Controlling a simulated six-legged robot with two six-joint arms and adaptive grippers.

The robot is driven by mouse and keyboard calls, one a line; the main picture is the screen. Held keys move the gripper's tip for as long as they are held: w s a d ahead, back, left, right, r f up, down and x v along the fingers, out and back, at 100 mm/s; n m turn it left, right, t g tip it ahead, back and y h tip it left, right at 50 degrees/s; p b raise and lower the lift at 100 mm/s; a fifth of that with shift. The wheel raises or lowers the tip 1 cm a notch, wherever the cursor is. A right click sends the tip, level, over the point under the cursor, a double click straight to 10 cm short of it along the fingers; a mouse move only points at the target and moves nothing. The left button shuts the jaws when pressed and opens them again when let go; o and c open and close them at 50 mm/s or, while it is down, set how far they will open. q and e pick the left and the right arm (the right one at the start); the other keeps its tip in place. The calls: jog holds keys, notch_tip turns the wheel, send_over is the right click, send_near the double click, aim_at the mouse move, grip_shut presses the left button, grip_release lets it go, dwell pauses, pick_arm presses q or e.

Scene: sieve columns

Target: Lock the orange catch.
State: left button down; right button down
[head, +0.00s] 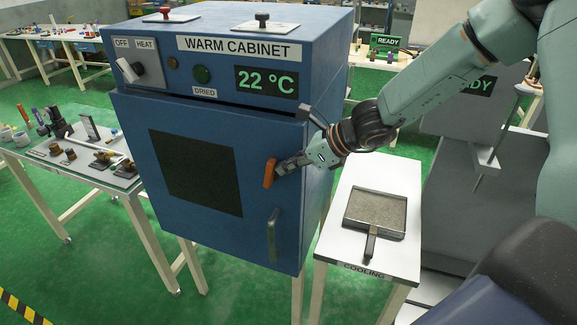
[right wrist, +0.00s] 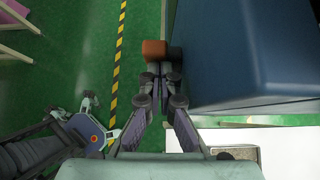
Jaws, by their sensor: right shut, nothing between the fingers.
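The orange catch (head: 270,172) stands nearly upright on the right part of the door of the blue warm cabinet (head: 130,180). The door looks closed, with a grey handle (head: 272,235) below the catch. My right gripper (head: 281,169) is shut and empty, its fingertips at the right side of the catch, touching or very close. In the right wrist view the orange catch (right wrist: 154,50) is just ahead of the shut fingertips (right wrist: 159,72), beside the cabinet (right wrist: 240,50). My left gripper is not in the head view.
A white table marked COOLING (head: 340,230) stands right of the cabinet and bears a tray (head: 375,213) with a dark handle. A table at left (head: 75,155) holds several small tools and parts. Green floor is clear in front.

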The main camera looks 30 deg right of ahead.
jog(key=shift+r+p, duration=0.6)
jog(key=shift+r, duration=0.2)
jog(key=shift+d+f, duration=0.1)
